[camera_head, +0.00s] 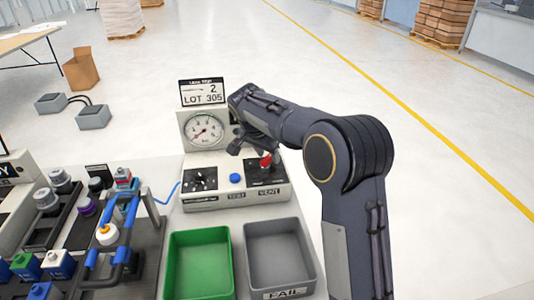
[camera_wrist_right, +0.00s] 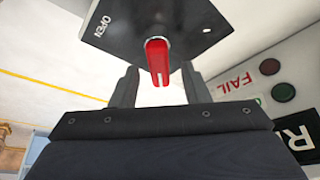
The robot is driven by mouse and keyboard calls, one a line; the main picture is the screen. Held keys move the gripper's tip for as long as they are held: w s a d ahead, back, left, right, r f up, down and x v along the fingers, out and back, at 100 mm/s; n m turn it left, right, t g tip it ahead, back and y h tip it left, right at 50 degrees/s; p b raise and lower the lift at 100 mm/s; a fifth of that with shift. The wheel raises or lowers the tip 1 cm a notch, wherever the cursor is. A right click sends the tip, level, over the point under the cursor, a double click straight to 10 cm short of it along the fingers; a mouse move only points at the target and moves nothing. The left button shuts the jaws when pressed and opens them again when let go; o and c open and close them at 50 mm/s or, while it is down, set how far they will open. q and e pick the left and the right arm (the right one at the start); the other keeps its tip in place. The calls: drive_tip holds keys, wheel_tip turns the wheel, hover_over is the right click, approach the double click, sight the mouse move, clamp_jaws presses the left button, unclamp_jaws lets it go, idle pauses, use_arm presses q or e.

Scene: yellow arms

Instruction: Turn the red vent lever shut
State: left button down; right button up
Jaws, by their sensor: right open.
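The red vent lever (camera_head: 266,160) stands on a black plate at the right of the grey test panel (camera_head: 212,203), above the VENT label. In the wrist view the lever (camera_wrist_right: 158,58) points down the picture, toward my gripper, with the word OPEN on the plate (camera_wrist_right: 135,25) to its left. My right gripper (camera_head: 250,146) reaches over the panel from the right. Its fingers (camera_wrist_right: 160,88) are apart, one on each side of the lever's end, with a visible gap. My left gripper is out of view.
A pressure gauge (camera_head: 205,131) stands behind the panel under a LOT 305 sign (camera_head: 202,92). A blue button (camera_head: 235,178) and a black knob (camera_head: 200,180) sit left of the lever. A green bin (camera_head: 200,265) and a grey FAIL bin (camera_head: 279,255) are in front. Racks of fittings stand left.

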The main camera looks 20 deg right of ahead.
drive_tip(key=shift+f, duration=0.15)
clamp_jaws()
